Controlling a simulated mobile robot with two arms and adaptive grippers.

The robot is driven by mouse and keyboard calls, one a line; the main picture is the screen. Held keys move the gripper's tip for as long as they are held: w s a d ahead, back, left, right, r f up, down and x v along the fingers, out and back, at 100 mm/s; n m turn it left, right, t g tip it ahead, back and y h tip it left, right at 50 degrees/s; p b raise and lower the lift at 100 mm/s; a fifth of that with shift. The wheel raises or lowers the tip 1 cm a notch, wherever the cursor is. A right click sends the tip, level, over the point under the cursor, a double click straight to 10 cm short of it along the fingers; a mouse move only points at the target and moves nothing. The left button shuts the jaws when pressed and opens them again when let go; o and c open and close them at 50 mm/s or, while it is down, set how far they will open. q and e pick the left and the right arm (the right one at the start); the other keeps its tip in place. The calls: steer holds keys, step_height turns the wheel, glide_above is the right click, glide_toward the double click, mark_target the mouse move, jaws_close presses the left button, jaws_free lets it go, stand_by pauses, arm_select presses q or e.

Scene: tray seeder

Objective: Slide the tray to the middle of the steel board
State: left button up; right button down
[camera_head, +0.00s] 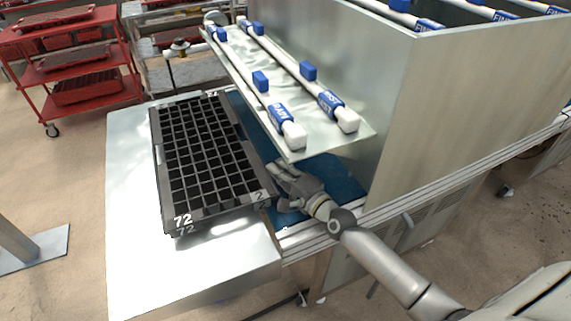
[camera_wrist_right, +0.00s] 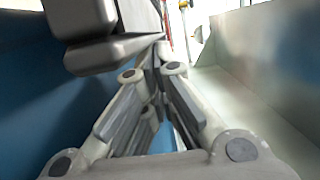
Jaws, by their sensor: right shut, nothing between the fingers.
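The black seed tray (camera_head: 225,212), with many square cells and a white 72 on its near side, lies flat on the steel board (camera_head: 128,215). Its right edge lies along the blue belt (camera_head: 345,185), and a wider strip of bare board shows on its left. My right gripper (camera_head: 280,174) is at the tray's near right side, low over the belt. Whether it touches the tray I cannot tell. In the right wrist view its fingers (camera_wrist_right: 154,62) are closed and empty, with a dark grey edge, apparently the tray's (camera_wrist_right: 105,52), just left of the fingertips. My left gripper is not in view.
A sloped steel plate with white pipes and blue labels (camera_head: 262,82) overhangs the belt just beyond my right gripper. A tall steel wall (camera_head: 425,110) stands to the right. Bare board lies left and in front of the tray. A red cart (camera_head: 60,60) stands behind left.

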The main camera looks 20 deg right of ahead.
mark_target(249, 178)
steer(key=a+p, duration=0.1)
steer(key=a, duration=0.2)
steer(key=a+p, duration=0.1)
steer(key=a, duration=0.1)
steer(key=a+p, duration=0.1)
steer(key=a, duration=0.2)
steer(key=shift+s+a+r, duration=0.2)
steer(key=shift+a+r, duration=0.1)
steer(key=shift+a, duration=0.05)
steer(key=shift+f, duration=0.2)
steer(key=shift+d, duration=0.1)
